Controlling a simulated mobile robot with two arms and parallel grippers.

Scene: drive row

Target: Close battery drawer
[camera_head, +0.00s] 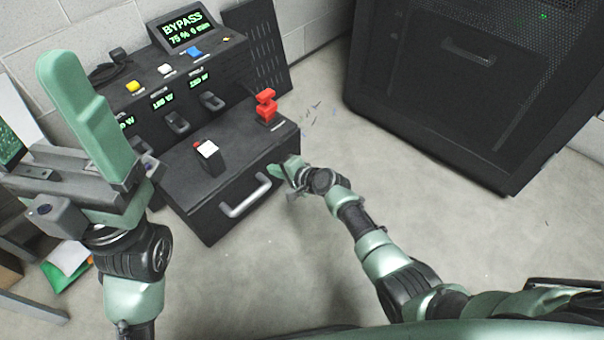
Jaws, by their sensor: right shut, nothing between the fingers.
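The black battery drawer (201,218) with a silver bar handle (245,199) juts out from the foot of the black power unit (218,61). On its top are a small black block with a white and red top (207,151) and a red connector (266,105). My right gripper (280,174) is shut and empty at the drawer's front, right of the handle and close to the front's right end. I cannot tell if it touches. My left gripper (82,110) is raised at the left, seen side-on, away from the drawer; its finger gap is hidden.
The unit carries a lit display reading BYPASS (187,31), coloured buttons and several small black handles. A large black mesh cabinet (470,90) stands at the right. Grey floor (270,275) in front of the drawer is clear. Papers (68,262) lie at the lower left.

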